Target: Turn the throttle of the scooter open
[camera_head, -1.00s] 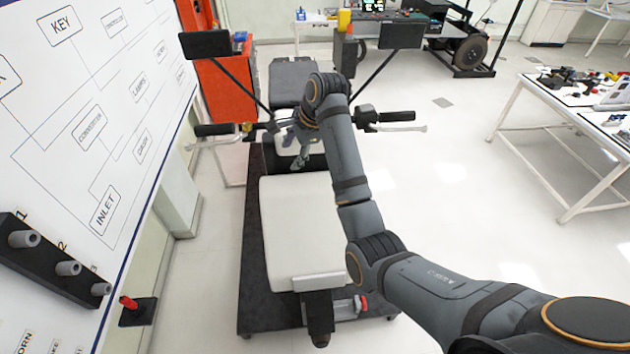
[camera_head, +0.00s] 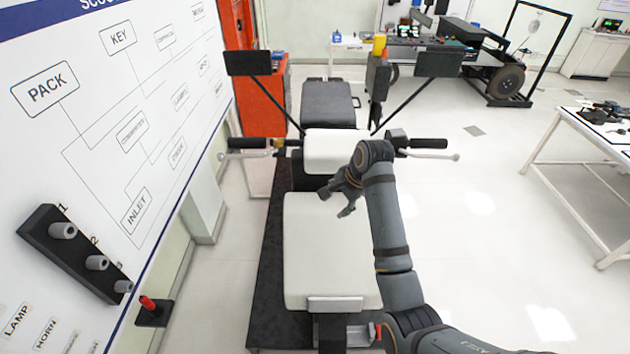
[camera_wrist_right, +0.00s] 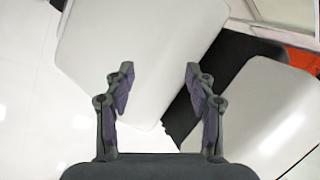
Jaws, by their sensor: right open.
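The scooter's handlebar crosses the middle of the head view. A black grip with a lever sits at its right end (camera_head: 429,143), and another black grip is at its left end (camera_head: 247,143). The throttle seems to be the right grip, but its turn cannot be told. My right gripper (camera_head: 338,200) is open and empty above the white seat (camera_head: 325,255), apart from the handlebar and nearer to me than both grips. In the right wrist view its fingers (camera_wrist_right: 158,88) stand apart, with white panels beneath. My left gripper is not in view.
Mirrors (camera_head: 248,63) (camera_head: 438,63) rise on thin stalks beyond the handlebar. A white diagram board (camera_head: 75,150) stands close on the left. A white table (camera_head: 590,130) is on the right, with clear floor between it and the scooter.

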